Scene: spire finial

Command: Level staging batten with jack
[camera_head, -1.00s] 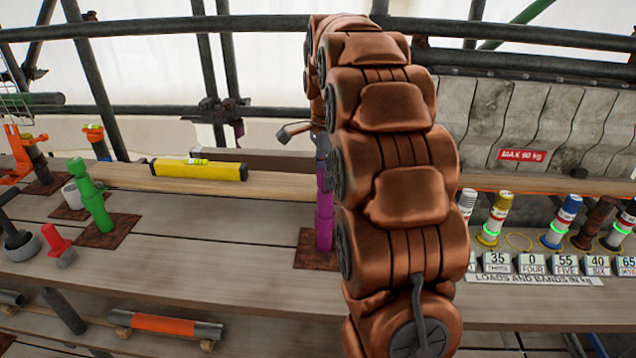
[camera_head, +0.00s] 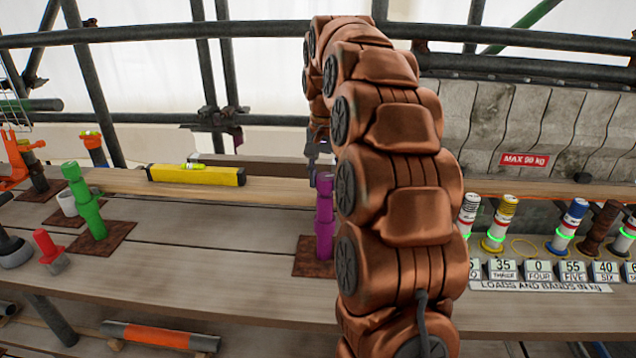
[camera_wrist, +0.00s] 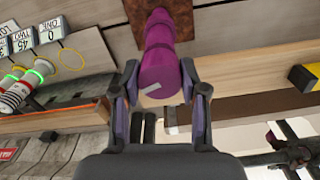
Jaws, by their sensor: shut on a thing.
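A purple jack (camera_head: 324,222) stands upright on a rusty plate (camera_head: 308,262) at mid-shelf. My gripper (camera_head: 318,152) is at its top. In the wrist view, the fingers (camera_wrist: 160,68) close on either side of the purple jack (camera_wrist: 162,52), shut on its upper end. The pale wooden batten (camera_head: 275,190) runs behind the jack, and my arm hides part of it. A yellow spirit level (camera_head: 197,175) with a green vial lies on the batten; its bubble is too small to read. A green jack (camera_head: 87,205) leans slightly on another rusty plate at left.
A red-topped piece (camera_head: 48,248) and orange fittings (camera_head: 17,162) stand at left. At right are several banded posts (camera_head: 497,225) with number cards (camera_head: 537,270). Scaffold tubes (camera_head: 240,30) cross behind. An orange-banded tube (camera_head: 158,335) lies below. The shelf between the jacks is clear.

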